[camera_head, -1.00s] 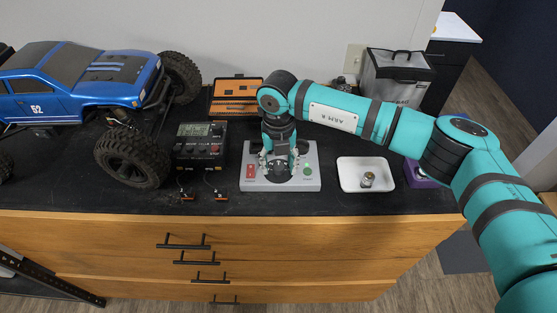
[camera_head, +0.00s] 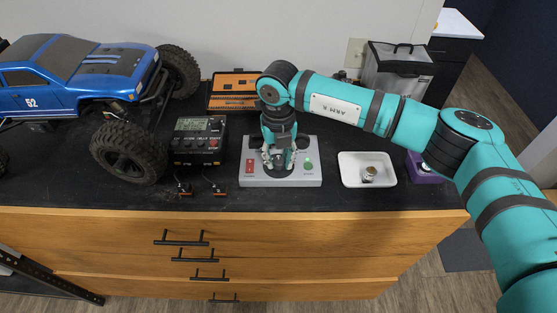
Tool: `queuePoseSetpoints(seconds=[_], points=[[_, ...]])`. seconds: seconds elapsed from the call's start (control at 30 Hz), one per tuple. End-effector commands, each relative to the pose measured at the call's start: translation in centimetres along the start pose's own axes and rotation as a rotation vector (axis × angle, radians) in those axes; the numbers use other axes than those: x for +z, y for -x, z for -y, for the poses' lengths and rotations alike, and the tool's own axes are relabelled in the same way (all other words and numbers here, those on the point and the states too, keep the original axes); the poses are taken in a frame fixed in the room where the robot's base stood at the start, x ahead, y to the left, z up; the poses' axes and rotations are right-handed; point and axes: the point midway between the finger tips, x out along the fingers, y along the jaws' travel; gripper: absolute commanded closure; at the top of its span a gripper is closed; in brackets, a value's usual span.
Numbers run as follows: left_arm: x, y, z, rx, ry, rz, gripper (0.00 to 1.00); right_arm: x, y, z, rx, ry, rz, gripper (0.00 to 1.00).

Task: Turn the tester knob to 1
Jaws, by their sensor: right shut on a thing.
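The tester is a light grey box (camera_head: 312,178) on the black bench top, with a red switch (camera_head: 250,166) at its left and a green button (camera_head: 308,163) at its right. A dark round dial (camera_head: 279,172) sits in its middle. My right gripper (camera_head: 279,163) points down over the dial and is shut on the knob, which its fingers mostly hide. The dial's numbers and the knob's pointer are too small or hidden to read. My left gripper is not in view.
A white tray (camera_head: 347,180) holding a small metal part (camera_head: 369,174) stands right of the tester. A purple block (camera_head: 420,170) is farther right. A black charger (camera_head: 197,140), an orange case (camera_head: 235,90) and a blue crawler (camera_head: 85,75) stand to the left and behind.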

Motion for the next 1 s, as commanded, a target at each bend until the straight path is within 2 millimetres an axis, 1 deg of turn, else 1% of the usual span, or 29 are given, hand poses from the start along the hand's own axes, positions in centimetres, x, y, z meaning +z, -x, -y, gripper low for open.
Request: queuePoseSetpoints(seconds=[0.03,0.17,0.3,0.5,0.8,1.0], points=[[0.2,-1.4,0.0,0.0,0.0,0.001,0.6,0.1,-0.6,0.0,0.0,0.028,0.005,1.0],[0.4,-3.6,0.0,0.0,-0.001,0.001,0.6,0.1,-0.7,0.0,0.0,0.124,0.006,1.0],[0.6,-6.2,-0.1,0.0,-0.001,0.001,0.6,0.1,-0.8,0.0,0.0,0.252,0.006,1.0],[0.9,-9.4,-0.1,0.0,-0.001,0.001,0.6,0.1,-0.8,0.0,-0.001,0.443,0.006,1.0],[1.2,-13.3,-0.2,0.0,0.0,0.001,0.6,0.1,-0.5,0.0,-0.002,0.727,0.005,1.0],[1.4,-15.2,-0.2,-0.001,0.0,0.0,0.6,0.1,-0.4,0.0,-0.002,0.913,0.004,1.0]])
